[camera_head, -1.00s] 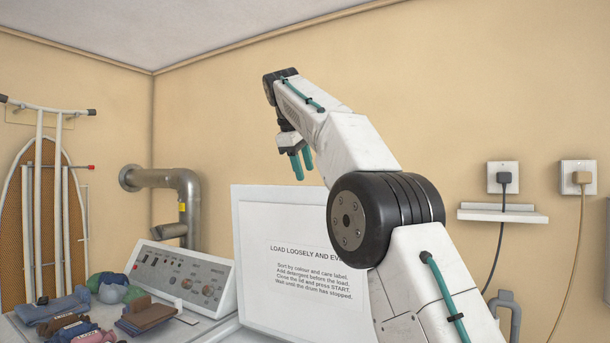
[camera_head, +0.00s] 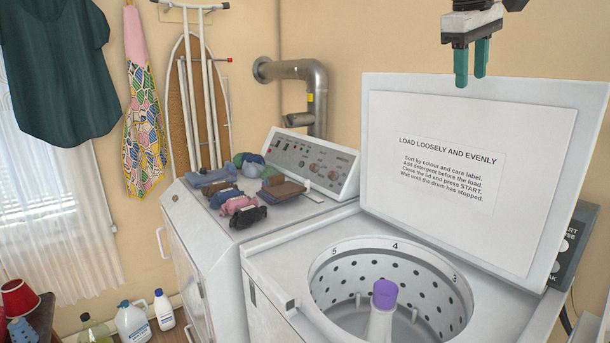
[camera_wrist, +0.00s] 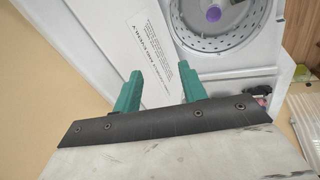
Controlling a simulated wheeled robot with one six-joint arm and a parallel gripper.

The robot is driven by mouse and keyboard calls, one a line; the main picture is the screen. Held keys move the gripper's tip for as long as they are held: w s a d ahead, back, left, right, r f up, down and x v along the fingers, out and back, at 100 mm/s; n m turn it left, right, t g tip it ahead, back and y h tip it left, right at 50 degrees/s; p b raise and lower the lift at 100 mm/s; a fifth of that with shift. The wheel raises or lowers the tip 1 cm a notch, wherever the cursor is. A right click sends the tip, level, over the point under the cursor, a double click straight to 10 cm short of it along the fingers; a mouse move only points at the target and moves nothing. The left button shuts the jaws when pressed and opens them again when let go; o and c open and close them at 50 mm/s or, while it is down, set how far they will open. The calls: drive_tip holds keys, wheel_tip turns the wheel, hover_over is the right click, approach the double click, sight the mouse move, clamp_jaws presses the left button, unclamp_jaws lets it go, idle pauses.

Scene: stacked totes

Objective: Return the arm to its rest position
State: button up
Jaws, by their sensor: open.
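My gripper (camera_head: 471,64) hangs at the top right of the head view, in front of the wall and over the upper edge of the washer's raised lid. Its two green fingers point down, are apart and hold nothing. In the wrist view the gripper (camera_wrist: 160,90) also shows its fingers apart, with the lid and the drum beyond them. Most of my arm is out of the head view.
The open washer (camera_head: 285,255) has its lid (camera_head: 450,220) raised and a purple-topped agitator (camera_head: 385,295) in its drum. Folded clothes (camera_head: 240,205) lie on the neighbouring machine (camera_head: 215,255). Bottles (camera_head: 132,322) stand on the floor at left. A pipe (camera_head: 300,70) runs along the wall.

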drive_tip(key=s+a+f+m+y, duration=0.1)
drive_tip(key=s+a+f+m, duration=0.1)
drive_tip(key=s+f, duration=1.3)
drive_tip(key=s+a+f+m+g+y, duration=0.1)
drive_tip(key=s+a+f+m+y, duration=0.1)
drive_tip(key=s+f, duration=1.4)
drive_tip(key=shift+s+a+m, duration=0.35)
drive_tip(key=shift+s+m, duration=0.35)
drive_tip(key=shift+s, duration=0.2)
drive_tip(key=shift+g, duration=0.3)
drive_tip(key=shift+c, duration=0.6)
